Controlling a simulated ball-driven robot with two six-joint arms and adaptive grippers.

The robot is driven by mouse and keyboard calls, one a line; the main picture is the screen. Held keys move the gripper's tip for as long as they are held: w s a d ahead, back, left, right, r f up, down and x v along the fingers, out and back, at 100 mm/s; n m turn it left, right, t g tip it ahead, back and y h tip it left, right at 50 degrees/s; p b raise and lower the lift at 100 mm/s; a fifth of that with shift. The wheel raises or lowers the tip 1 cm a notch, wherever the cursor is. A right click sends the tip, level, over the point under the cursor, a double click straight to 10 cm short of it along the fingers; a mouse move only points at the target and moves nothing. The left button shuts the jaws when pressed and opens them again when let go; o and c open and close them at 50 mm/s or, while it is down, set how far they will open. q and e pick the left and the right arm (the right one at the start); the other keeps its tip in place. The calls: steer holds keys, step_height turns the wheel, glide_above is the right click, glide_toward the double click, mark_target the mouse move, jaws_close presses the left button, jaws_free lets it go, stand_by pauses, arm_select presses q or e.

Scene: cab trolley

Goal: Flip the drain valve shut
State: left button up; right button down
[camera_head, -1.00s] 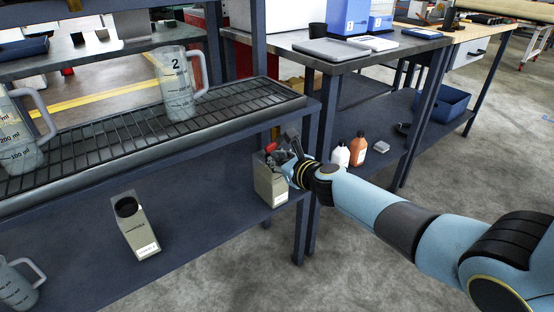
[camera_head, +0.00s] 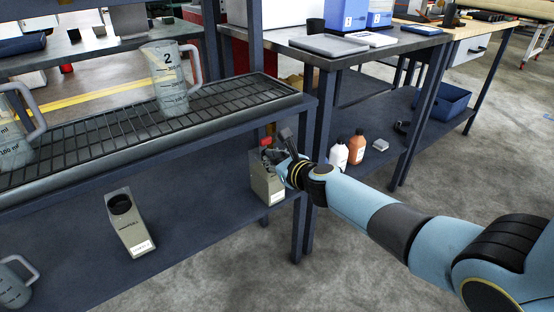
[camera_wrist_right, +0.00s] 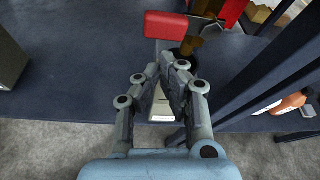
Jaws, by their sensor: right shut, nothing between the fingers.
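The red valve lever (camera_head: 266,142) shows at the front right end of the rack, just above a beige box-shaped container (camera_head: 267,184). In the right wrist view the red lever (camera_wrist_right: 180,25) lies beyond my fingertips, with a brass-coloured valve part (camera_wrist_right: 214,42) to its right. My right gripper (camera_head: 280,152) is beside the lever, above the container. In the wrist view my right gripper (camera_wrist_right: 165,70) has its fingers together with nothing between them. A gap to the lever appears there, but contact is hard to judge. My left gripper is not in view.
A jug marked 2 (camera_head: 170,82) stands on the rack (camera_head: 110,137). A second beige container (camera_head: 129,225) stands on the lower shelf (camera_head: 190,205). Dark posts (camera_head: 302,225) rise close to my right arm. White (camera_head: 338,155) and orange (camera_head: 357,148) bottles stand on the neighbouring shelf.

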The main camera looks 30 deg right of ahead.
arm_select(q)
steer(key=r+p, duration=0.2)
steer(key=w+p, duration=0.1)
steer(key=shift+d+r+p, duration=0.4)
arm_select(e)
steer(key=f+v, duration=0.2)
steer(key=v, duration=0.7)
steer(key=shift+s+d, duration=0.35)
steer(key=shift+s, duration=0.3)
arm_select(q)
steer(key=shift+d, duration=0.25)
arm_select(e)
steer(key=shift+r, duration=0.15)
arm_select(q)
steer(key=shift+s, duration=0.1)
